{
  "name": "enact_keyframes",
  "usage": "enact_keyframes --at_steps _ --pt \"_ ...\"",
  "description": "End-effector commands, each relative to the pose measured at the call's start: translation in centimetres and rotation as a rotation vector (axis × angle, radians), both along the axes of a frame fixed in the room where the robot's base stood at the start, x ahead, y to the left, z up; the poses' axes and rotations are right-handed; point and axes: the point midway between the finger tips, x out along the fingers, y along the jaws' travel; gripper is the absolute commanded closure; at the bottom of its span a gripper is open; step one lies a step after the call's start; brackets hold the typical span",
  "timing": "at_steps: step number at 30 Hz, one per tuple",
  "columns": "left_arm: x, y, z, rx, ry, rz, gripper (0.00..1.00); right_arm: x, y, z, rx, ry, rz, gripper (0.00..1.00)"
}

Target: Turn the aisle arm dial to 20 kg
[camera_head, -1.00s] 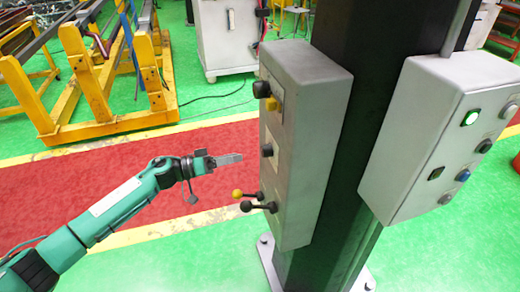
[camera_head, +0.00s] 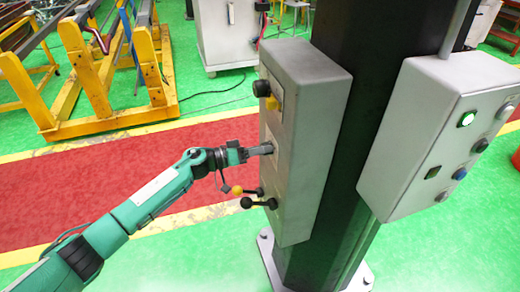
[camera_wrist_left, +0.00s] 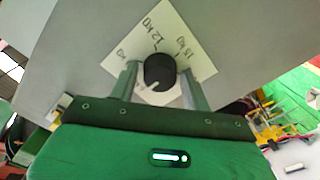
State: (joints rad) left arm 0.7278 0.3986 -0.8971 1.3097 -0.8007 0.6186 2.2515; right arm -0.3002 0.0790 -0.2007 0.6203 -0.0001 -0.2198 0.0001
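The dial (camera_wrist_left: 159,72) is a round black knob on a white label plate (camera_wrist_left: 207,65) on the grey control box (camera_head: 308,120). In the left wrist view, "12 kg" reads above the knob and "15 kg" at its upper right; another "kg" marking at the left is partly readable. A pale mark shows on the knob's lower part. My left gripper (camera_wrist_left: 160,85) is open, with one finger on each side of the knob and small gaps visible. In the head view, my left gripper (camera_head: 262,149) reaches the box face and hides most of the dial. My right gripper is not in view.
A black and yellow knob (camera_head: 266,92) sits above the dial on the box. Two levers, one yellow-tipped (camera_head: 238,190) and one black-tipped (camera_head: 247,203), stick out close below my gripper. A second control box (camera_head: 420,140) is on the black column's right side.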

Motion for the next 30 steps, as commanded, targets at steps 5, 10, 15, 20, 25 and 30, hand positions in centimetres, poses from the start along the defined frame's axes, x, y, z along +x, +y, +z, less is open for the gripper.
enact_keyframes --at_steps 5,10,15,20,25,30 --pt "0.0 0.0 0.0 0.000 0.000 0.000 0.87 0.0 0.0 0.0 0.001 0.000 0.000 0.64" --pt "0.0 0.0 0.0 0.002 -0.004 0.001 0.87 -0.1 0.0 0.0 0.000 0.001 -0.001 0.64" --pt "0.0 0.1 0.0 0.013 -0.039 0.001 0.87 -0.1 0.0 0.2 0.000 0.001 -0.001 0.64" --pt "0.0 0.1 0.1 0.040 -0.118 0.002 0.87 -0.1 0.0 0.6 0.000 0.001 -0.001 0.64" --pt "0.0 0.1 0.1 0.082 -0.247 0.001 0.87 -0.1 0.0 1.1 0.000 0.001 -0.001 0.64" --pt "0.0 0.1 0.0 0.131 -0.400 0.000 0.87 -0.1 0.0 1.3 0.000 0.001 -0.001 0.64"
